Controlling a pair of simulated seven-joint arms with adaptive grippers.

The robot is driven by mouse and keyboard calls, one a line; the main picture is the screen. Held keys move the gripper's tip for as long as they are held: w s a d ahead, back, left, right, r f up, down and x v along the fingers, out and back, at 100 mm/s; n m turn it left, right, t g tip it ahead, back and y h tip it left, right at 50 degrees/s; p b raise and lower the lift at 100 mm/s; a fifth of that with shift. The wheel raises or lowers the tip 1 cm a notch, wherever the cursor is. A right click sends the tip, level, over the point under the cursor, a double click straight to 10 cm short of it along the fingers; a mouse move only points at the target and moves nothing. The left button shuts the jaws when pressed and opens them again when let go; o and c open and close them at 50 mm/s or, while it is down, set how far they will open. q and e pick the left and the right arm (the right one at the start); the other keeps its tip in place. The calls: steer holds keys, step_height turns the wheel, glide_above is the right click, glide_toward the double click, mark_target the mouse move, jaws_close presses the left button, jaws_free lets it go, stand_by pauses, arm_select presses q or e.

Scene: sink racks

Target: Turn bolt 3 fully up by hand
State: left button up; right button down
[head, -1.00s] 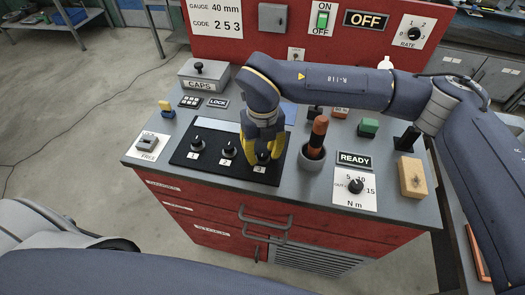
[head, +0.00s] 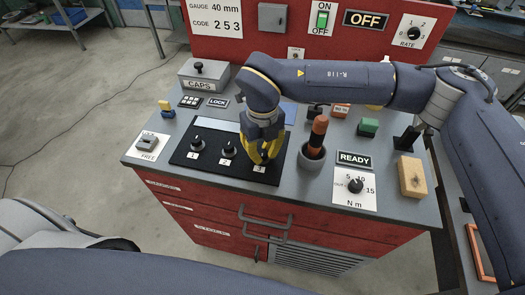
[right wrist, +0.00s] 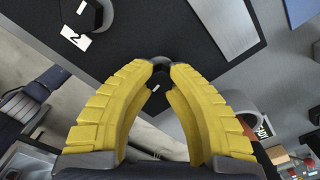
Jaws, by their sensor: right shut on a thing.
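A black plate (head: 183,155) on the grey cabinet top carries three dark bolts in a row, with labels 1, 2 and 3. Bolt 1 (head: 197,142) and bolt 2 (head: 228,149) stand uncovered. My right gripper (head: 262,160), with yellow fingers, reaches down at the label 3 position and is shut on bolt 3, which the fingers mostly hide in the head view. In the right wrist view the fingertips (right wrist: 160,70) meet around bolt 3 (right wrist: 159,63), of which only a small part shows. Bolt 2 (right wrist: 87,15) shows at the upper left there. My left gripper is not in view.
A pot with an orange-handled tool (head: 312,155) stands close to the right of the plate. A READY sign (head: 354,159), a torque dial (head: 355,186) and a wooden block (head: 412,177) lie further right. A CAPS box (head: 203,76) is at the back left.

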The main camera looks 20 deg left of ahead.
steer(key=n, duration=0.4)
steer(key=shift+r+n, duration=0.1)
steer(key=shift+n, duration=0.2)
steer(key=n, duration=0.3)
steer(key=shift+n, duration=0.3)
steer(key=n, duration=0.4)
steer(key=shift+a+n, duration=0.1)
steer(key=shift+n, duration=0.2)
steer(key=n, duration=0.3)
steer(key=shift+s+n, duration=0.1)
steer(key=shift+n, duration=0.2)
steer(key=n, duration=0.4)
steer(key=shift+n, duration=0.3)
steer(key=n, duration=0.3)
steer(key=shift+s+n, duration=0.1)
steer(key=shift+n, duration=0.2)
steer(key=n, duration=0.4)
steer(key=shift+f, duration=0.2)
steer(key=shift+s+d+f+n, duration=0.1)
steer(key=shift+d+n, duration=0.1)
steer(key=shift+n, duration=1.4)
